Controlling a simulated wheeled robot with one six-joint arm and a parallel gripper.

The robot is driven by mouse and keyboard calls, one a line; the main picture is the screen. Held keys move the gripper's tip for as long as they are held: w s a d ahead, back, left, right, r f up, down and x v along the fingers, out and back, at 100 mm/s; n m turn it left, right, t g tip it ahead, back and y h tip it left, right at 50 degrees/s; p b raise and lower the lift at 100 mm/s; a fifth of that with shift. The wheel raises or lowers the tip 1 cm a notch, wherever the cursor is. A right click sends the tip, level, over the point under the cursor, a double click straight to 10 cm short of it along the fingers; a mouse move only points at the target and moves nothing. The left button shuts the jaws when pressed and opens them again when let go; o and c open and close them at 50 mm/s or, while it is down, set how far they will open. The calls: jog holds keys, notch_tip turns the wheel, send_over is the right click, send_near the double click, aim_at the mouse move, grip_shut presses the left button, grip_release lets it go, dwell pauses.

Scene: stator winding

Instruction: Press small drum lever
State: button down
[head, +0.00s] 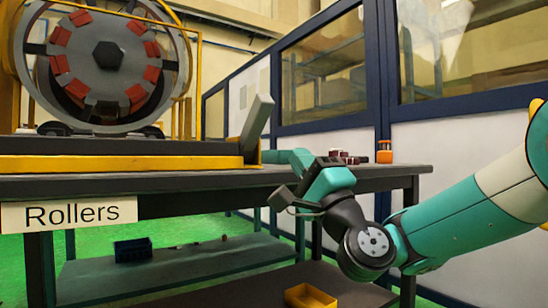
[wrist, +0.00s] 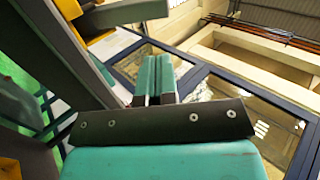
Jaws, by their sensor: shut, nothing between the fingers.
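The grey lever (head: 257,122) stands tilted up and to the right at the right end of the drum stand's yellow base (head: 120,161). In the wrist view a grey bar at the top edge (wrist: 130,13) looks like this lever, with yellow beside its foot. My gripper (head: 270,156) is level with the lever's foot, just right of it in the head view. Its teal fingers (wrist: 163,62) are together and empty in the wrist view. I see no clear contact with the lever; the depth gap between them is hard to tell.
The drum (head: 108,55) with red blocks sits in its stand on the dark table (head: 215,180). An orange item (head: 384,152) and small dark red parts (head: 345,157) lie behind my wrist. A "Rollers" sign (head: 70,214) hangs in front. A yellow tray (head: 310,297) is below.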

aim_at(270, 109)
jog(key=shift+w+d+f+m+t+h, duration=0.25)
jog(key=shift+f+m+t+h, duration=0.15)
jog(key=shift+m+t+h, duration=0.15)
jog(key=shift+r, duration=0.1)
jog(key=p+x, duration=1.2)
jog(key=p, duration=0.2)
jog(key=shift+a+r+p, duration=0.1)
jog(key=shift+r+p, duration=0.2)
jog(key=shift+w+a+r+p, duration=0.25)
jog(key=shift+w+a+p, duration=0.1)
jog(key=shift+w+p, duration=0.3)
jog(key=shift+s, duration=0.1)
jog(key=shift+r, duration=0.1)
